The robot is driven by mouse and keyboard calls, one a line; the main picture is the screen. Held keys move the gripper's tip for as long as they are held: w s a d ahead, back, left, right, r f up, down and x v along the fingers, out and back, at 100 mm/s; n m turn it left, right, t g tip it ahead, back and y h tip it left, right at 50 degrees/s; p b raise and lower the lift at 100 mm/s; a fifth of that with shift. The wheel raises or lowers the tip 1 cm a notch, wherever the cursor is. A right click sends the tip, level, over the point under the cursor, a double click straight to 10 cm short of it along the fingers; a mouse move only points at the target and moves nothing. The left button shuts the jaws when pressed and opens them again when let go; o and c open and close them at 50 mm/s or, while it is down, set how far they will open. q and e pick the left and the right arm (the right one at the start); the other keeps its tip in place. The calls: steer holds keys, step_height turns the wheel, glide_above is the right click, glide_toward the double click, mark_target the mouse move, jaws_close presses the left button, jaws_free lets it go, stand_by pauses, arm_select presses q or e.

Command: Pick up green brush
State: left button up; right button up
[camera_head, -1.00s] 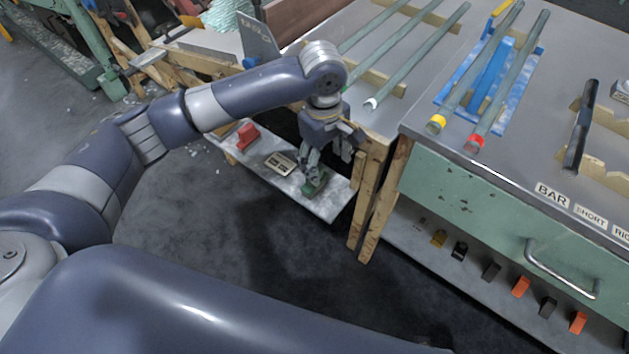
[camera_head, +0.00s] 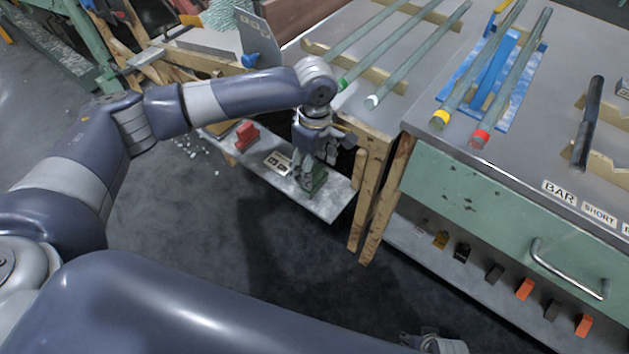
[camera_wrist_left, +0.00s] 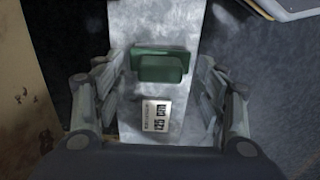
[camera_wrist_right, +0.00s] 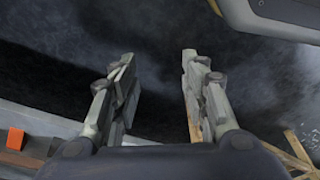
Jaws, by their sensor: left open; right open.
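The green brush (camera_head: 317,182) lies on the low grey shelf board (camera_head: 331,206). In the left wrist view the brush (camera_wrist_left: 160,66) is a dark green block between the two fingers. My left gripper (camera_head: 309,172) points down over the brush and partly hides it in the head view. My right gripper (camera_wrist_right: 158,62) is open and empty over dark floor. Only a bit of it shows at the bottom edge of the head view.
A red brush (camera_head: 246,133) and a label card (camera_head: 278,163) share the low board. Wooden legs (camera_head: 378,200) stand close to its right end. The workbench (camera_head: 420,60) above carries glass tubes. Several small blocks (camera_head: 525,289) sit on a lower shelf at right.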

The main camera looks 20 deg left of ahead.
mark_target(315, 170)
arm_select(q)
steer(key=shift+f, duration=1.4)
arm_select(e)
steer(key=shift+w+r, duration=0.25)
steer(key=shift+r, duration=0.4)
steer(key=shift+w+r, duration=0.25)
steer(key=shift+r, duration=0.35)
arm_select(q)
steer(key=c, duration=1.2)
steer(key=shift+r, duration=0.1)
steer(key=shift+r, duration=0.45)
step_height(315, 170, up, 9)
steer(key=shift+p, duration=1)
arm_select(e)
steer(key=s+f, duration=0.4)
steer(key=f, duration=0.3)
steer(key=shift+d+f, duration=0.15)
steer(key=shift+d, duration=0.05)
